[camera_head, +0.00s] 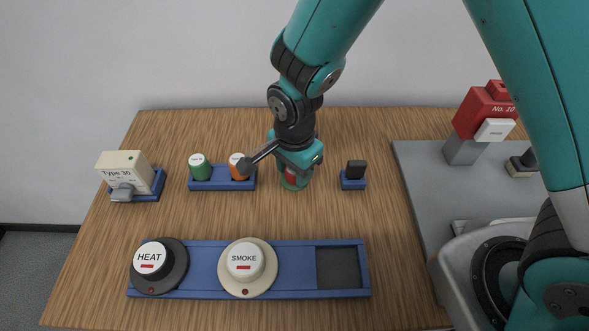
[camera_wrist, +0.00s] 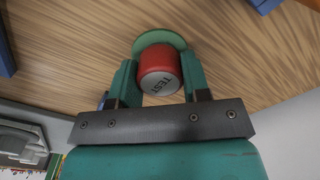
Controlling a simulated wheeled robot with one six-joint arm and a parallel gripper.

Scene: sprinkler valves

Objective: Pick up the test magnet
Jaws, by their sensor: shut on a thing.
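The test magnet is a red cylinder with a grey face marked "TEST" in the wrist view (camera_wrist: 160,66). It stands on or over a round green base (camera_wrist: 158,38). My gripper (camera_wrist: 158,82) has its two teal fingers on either side of the magnet and is shut on it. In the head view, my gripper (camera_head: 296,172) points down at the table, and a bit of the red magnet (camera_head: 290,177) shows above the green disc (camera_head: 294,185). The rest of the magnet is hidden by the gripper. I cannot tell whether the magnet touches the disc.
A blue rack with green (camera_head: 200,169) and orange (camera_head: 238,164) containers is close left. A blue tray (camera_head: 297,284) with HEAT (camera_head: 150,258) and SMOKE (camera_head: 245,261) detectors lies in front. A Type 30 box (camera_head: 125,170) stands far left.

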